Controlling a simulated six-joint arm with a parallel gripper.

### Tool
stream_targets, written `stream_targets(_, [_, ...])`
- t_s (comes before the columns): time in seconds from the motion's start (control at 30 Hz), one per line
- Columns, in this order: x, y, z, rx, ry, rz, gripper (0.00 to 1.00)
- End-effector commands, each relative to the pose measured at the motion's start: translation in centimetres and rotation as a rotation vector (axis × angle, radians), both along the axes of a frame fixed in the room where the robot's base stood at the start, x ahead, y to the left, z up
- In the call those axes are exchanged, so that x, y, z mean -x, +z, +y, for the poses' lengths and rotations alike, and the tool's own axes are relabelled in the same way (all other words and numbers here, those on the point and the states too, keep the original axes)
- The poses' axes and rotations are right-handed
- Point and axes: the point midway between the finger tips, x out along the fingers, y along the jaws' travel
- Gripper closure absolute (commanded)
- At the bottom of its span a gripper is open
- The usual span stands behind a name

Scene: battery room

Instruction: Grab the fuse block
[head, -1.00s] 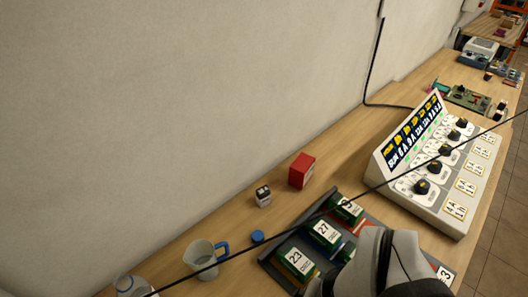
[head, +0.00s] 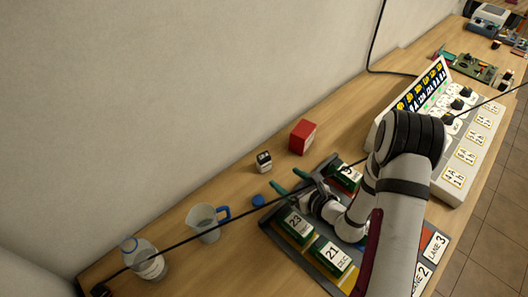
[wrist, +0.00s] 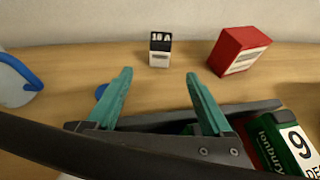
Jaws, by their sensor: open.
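The fuse block looks to be the small white block with a black top marked "16 A" (wrist: 160,50). It stands upright on the bench near the wall, and it also shows in the head view (head: 264,161). My gripper (wrist: 158,76) is open and empty, with its two teal fingers apart. In the wrist view the block is beyond the fingertips, lined up with the gap between them and not touching. In the head view my gripper (head: 287,181) reaches over the tray's far edge, just short of the block.
A red box (head: 303,137) stands just right of the block. A blue cap (head: 258,200), a measuring jug (head: 203,222) and a bottle (head: 143,258) are to the left. A dark tray (head: 318,278) of numbered batteries lies under my arm. A sloped control panel (head: 463,152) is at right. A dark line crosses both views.

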Motion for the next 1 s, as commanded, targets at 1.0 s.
stream_targets(1.0, [-10.2, -5.1, 6.9, -0.001, 0.005, 0.000, 0.40])
